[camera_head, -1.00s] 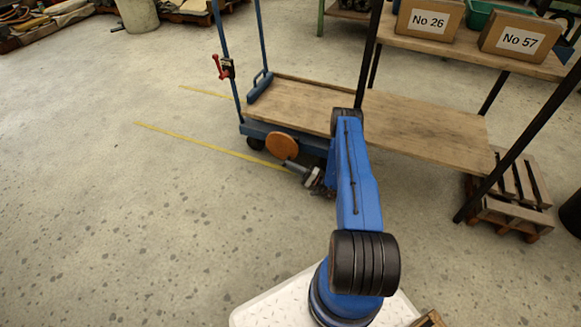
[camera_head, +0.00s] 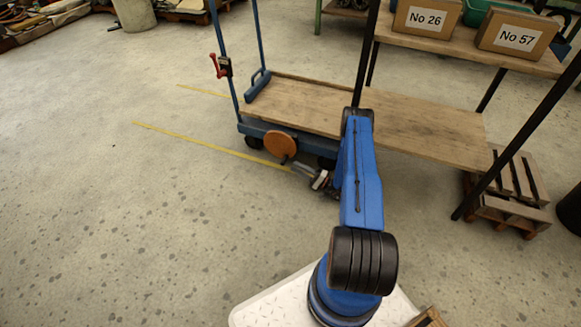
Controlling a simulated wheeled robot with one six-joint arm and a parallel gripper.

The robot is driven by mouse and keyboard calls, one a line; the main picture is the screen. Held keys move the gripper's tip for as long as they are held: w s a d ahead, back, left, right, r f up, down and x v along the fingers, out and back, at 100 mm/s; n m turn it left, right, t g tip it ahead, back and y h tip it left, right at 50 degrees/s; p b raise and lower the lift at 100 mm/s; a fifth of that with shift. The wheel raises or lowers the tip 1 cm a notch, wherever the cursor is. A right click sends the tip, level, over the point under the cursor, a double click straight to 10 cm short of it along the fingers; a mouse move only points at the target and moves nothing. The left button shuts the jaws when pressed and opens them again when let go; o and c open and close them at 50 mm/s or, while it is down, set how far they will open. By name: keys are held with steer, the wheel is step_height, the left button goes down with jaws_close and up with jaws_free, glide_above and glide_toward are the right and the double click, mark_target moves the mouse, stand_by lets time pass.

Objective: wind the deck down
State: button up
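A blue-framed cart carries a wooden deck (camera_head: 300,106) that sits low, level with or near a wooden shelf (camera_head: 425,130) on its right. A round orange-brown handwheel (camera_head: 280,144) is on the near side of the cart's blue frame, below the deck edge. My gripper (camera_head: 288,160) reaches from the right to the wheel's lower edge. Its tip overlaps the wheel in the picture; I cannot tell whether it touches. The fingers are too small to tell open from shut. My blue arm hides part of the deck's right end.
A red lever (camera_head: 217,66) sits on the cart's left upright. Yellow floor lines (camera_head: 210,146) run left from the cart. Boxes No 26 (camera_head: 426,18) and No 57 (camera_head: 515,34) stand on the upper bench. A pallet stack (camera_head: 508,195) is at the right. The left floor is clear.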

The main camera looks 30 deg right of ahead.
steer(key=s+d, duration=0.4)
steer(key=s, duration=0.2)
steer(key=shift+d, duration=0.35)
